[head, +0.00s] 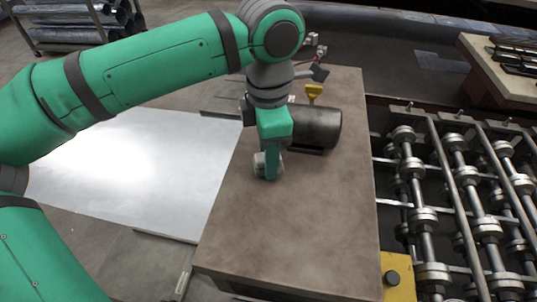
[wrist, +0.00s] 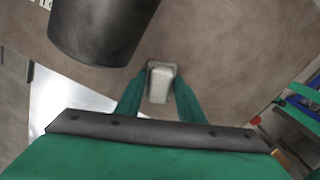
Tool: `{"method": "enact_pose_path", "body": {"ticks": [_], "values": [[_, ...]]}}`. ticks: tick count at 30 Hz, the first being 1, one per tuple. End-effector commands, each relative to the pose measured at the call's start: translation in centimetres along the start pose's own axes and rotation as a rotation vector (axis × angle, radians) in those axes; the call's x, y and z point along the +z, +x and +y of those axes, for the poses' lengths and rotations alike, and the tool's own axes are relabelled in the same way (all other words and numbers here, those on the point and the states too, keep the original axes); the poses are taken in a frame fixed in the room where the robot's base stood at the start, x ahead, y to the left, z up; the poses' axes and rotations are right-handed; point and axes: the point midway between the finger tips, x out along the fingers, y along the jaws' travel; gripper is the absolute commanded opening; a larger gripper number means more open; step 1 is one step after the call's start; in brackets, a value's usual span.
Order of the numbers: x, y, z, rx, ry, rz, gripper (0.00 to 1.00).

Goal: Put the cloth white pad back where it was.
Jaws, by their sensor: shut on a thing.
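A small white cloth pad (wrist: 159,84) is between the two green fingers of my gripper (wrist: 159,95) in the wrist view. The fingers are shut on it from both sides. In the head view my gripper (head: 268,170) points down over the brown tabletop (head: 310,225), and a pale bit of the pad (head: 259,163) shows beside the finger. I cannot tell whether the pad touches the table or is held just above it.
A dark metal cylinder (head: 318,126) lies close behind my gripper; it also shows in the wrist view (wrist: 100,30). A bright metal sheet (head: 130,165) lies left, a roller conveyor (head: 425,215) right. The table's front is clear.

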Motion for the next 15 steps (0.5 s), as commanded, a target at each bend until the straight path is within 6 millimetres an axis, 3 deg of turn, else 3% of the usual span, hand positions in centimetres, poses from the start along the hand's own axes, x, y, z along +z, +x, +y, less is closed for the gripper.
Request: {"method": "enact_pose_path", "body": {"ticks": [11,12,14,15], "values": [[0.01,0.42,0.00,0.000,-0.001,0.000,0.14],[0.01,0.48,0.01,0.000,-0.001,0.000,0.37],[0.01,0.45,0.01,0.001,-0.001,0.000,0.51],[0.01,0.45,0.01,0.001,-0.001,0.000,0.53]]}}
